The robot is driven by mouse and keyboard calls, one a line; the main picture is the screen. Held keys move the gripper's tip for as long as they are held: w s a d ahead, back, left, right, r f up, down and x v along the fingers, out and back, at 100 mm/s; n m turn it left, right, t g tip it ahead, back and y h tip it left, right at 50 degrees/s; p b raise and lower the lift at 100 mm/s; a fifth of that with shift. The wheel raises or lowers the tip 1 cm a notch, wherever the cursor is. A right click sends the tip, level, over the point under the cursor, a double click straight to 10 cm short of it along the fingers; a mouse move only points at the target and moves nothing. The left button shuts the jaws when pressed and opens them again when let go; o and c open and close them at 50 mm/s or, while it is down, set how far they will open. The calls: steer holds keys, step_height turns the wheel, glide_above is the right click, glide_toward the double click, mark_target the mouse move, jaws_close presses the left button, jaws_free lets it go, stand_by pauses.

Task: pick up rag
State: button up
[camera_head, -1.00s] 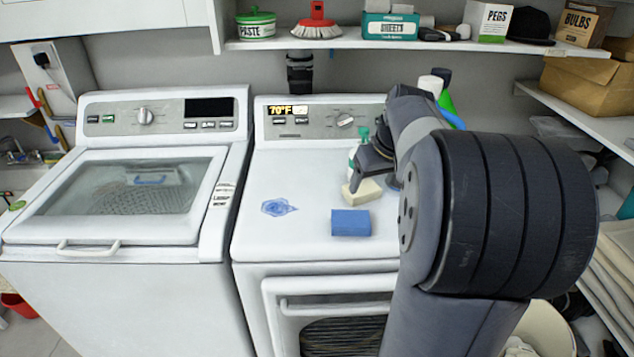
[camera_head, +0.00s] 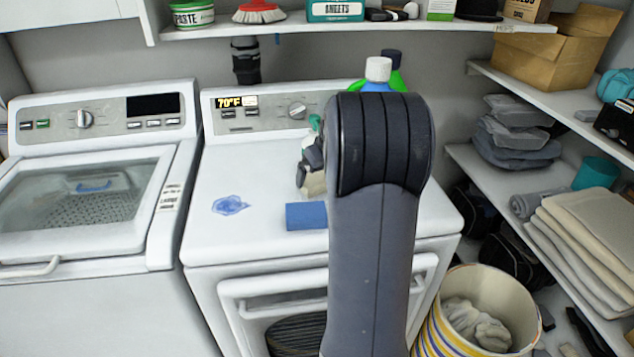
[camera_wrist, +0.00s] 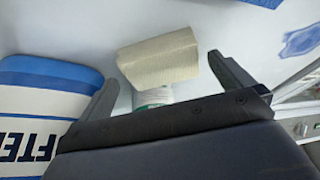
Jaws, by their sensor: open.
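The cream block-shaped cloth, seemingly the rag (camera_head: 314,187), lies on the white dryer top (camera_head: 255,185). In the head view it is partly hidden behind my arm. In the wrist view the rag (camera_wrist: 160,58) shows whole, with a finely textured surface. My gripper (camera_wrist: 163,70) is open there, one finger at each side, with the rag between and just beyond the fingertips. I see no clear contact. In the head view only a dark part of my gripper (camera_head: 313,160) shows, just above the rag.
A blue sponge (camera_head: 306,216) and a blue spill (camera_head: 230,205) are nearby on the dryer. A blue-and-white bottle (camera_wrist: 48,110) stands beside the left finger. A white-and-green container (camera_wrist: 152,97) shows between the fingers. Shelves (camera_head: 535,95) and a striped basket (camera_head: 430,325) are at right.

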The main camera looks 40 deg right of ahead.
steer(key=shift+x, duration=1.1)
